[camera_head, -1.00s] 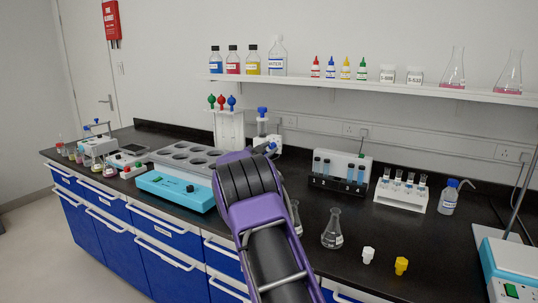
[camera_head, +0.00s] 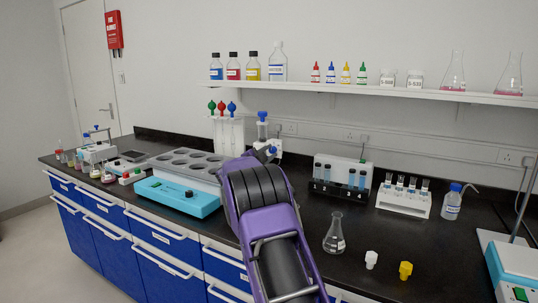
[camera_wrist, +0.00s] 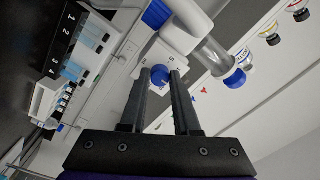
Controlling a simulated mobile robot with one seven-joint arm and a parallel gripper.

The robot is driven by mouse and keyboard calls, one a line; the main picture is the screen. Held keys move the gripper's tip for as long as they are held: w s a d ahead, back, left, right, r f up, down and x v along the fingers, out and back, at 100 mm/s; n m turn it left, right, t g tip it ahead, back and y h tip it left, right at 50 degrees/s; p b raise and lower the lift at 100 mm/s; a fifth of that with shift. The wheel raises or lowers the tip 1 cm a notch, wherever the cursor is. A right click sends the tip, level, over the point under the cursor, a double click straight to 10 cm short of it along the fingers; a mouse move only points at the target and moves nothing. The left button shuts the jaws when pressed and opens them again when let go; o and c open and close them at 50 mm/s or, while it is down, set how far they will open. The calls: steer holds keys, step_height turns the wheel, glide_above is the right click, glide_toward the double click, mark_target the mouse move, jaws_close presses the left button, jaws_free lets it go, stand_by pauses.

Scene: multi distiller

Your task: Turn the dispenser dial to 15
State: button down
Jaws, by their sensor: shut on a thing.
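The dispenser (camera_head: 262,131) stands at the back of the black bench, with a blue top and a clear barrel. It also shows in the wrist view, where its white body (camera_wrist: 184,38) appears tilted. Its dial, a round blue knob (camera_wrist: 160,77), lies between my fingertips. My gripper (camera_wrist: 161,84) is shut on the dial. A few printed marks show on the white face beside the knob, but I cannot read the setting.
A pipette stand (camera_head: 228,133) and a turquoise device (camera_head: 178,195) are left of the dispenser. A vial rack (camera_head: 347,166) is to its right. A flask (camera_head: 334,238) stands near my arm. A shelf (camera_head: 400,92) with bottles runs above.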

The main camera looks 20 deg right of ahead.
steer(key=c, duration=0.6)
jaws_free()
steer(key=shift+c, duration=0.2)
steer(key=shift+a, duration=0.1)
steer(key=v, duration=1.7)
steer(key=shift+a, duration=0.15)
